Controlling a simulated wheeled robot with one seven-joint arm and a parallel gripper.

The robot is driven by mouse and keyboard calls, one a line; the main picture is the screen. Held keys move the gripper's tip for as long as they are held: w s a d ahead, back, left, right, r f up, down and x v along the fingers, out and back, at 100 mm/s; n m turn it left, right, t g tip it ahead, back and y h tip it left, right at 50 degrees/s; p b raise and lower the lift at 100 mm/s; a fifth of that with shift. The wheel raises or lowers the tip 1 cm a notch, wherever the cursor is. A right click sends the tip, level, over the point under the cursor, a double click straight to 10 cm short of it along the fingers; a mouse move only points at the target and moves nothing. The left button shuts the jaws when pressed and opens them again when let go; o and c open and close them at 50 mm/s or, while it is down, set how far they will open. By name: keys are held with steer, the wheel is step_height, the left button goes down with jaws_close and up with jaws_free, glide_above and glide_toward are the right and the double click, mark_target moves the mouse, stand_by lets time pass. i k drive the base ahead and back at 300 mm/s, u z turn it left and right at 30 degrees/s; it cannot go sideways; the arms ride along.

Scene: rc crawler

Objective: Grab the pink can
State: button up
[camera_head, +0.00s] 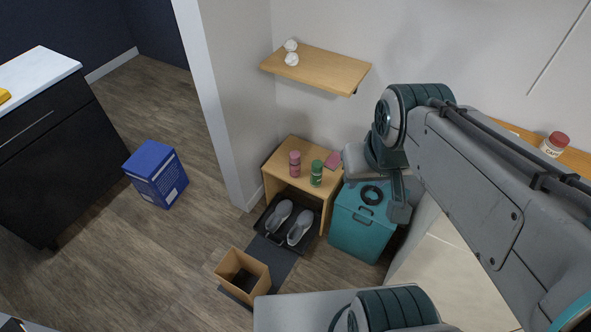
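The pink can (295,164) stands upright on the left part of a small wooden bench (276,177) against the wall. A green can (317,173) stands just to its right, a small gap apart. My gripper (399,204) hangs at the end of my arm, to the right of the bench and in front of the teal box. It is apart from the pink can. Its fingers are small and seen from the side, so I cannot tell whether they are open.
A pink flat item (333,160) lies at the bench's right. A teal box (359,230) stands right of the bench. Grey shoes (299,228) sit on a dark tray below, near an open cardboard box (242,275). A shelf (325,71) hangs above. Floor is clear around the blue box (156,174).

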mark_target(294, 161)
steer(key=z, duration=0.35)
steer(key=k, duration=0.1)
steer(key=u, duration=1.05)
steer(key=i, duration=0.5)
steer(key=z, duration=0.65)
